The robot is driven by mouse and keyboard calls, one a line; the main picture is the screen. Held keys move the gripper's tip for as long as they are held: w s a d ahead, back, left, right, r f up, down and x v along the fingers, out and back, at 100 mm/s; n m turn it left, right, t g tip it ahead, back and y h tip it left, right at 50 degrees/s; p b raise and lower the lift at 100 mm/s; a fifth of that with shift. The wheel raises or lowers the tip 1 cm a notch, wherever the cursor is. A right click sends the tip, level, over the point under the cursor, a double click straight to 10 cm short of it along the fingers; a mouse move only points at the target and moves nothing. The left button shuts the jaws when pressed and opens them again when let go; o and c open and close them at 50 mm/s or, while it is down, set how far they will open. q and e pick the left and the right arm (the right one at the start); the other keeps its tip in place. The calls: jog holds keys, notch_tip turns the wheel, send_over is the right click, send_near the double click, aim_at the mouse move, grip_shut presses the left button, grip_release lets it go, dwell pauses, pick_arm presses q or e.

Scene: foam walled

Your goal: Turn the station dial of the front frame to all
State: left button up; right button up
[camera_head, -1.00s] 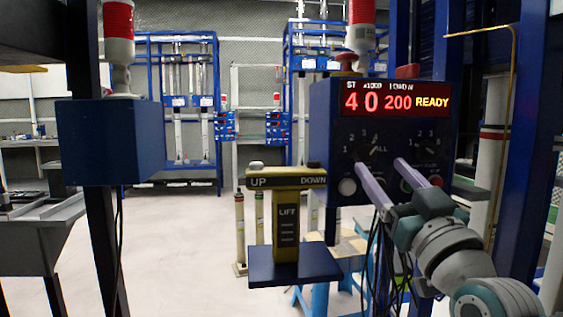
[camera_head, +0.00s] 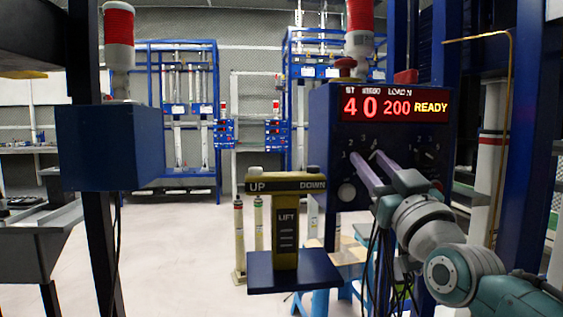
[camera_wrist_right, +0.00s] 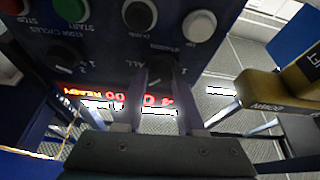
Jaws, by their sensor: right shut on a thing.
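The station dial (camera_wrist_right: 182,72) is the left of two dials on the front of the blue control box (camera_head: 322,140). Marks 1, 2, 3 and ALL stand around it, and the fingers hide much of it in the head view. My right gripper (camera_head: 366,157) comes in from the lower right with its pale purple fingers at the dial. In the right wrist view the right gripper (camera_wrist_right: 167,80) has its fingers around the dial knob, shut on it. The red display (camera_head: 395,103) reads 4, 0, 200 and READY. My left gripper is not in view.
The second dial (camera_head: 424,150) sits just right of the fingers. A white button (camera_head: 346,192) lies below, and a green button (camera_wrist_right: 70,10) shows in the wrist view. The yellow UP/DOWN lift handle (camera_head: 286,184) stands close on the left.

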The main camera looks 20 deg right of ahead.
grip_shut()
jog(key=m+g+h+p, duration=0.1)
jog(key=m+h, duration=0.2)
jog(key=m, duration=0.3)
jog(key=shift+a+r+p, duration=0.1)
jog(key=shift+p, duration=0.3)
jog(key=shift+m+g+h+p, duration=0.45)
jog(key=shift+m+h, duration=0.2)
jog(key=shift+m, duration=0.7)
jog(key=shift+m+g+h+p, duration=0.45)
jog(key=shift+m+h, duration=0.2)
jog(key=shift+m, duration=0.7)
jog(key=o, duration=0.6)
grip_release()
jog(key=shift+o, duration=0.2)
jog(key=shift+a, duration=0.1)
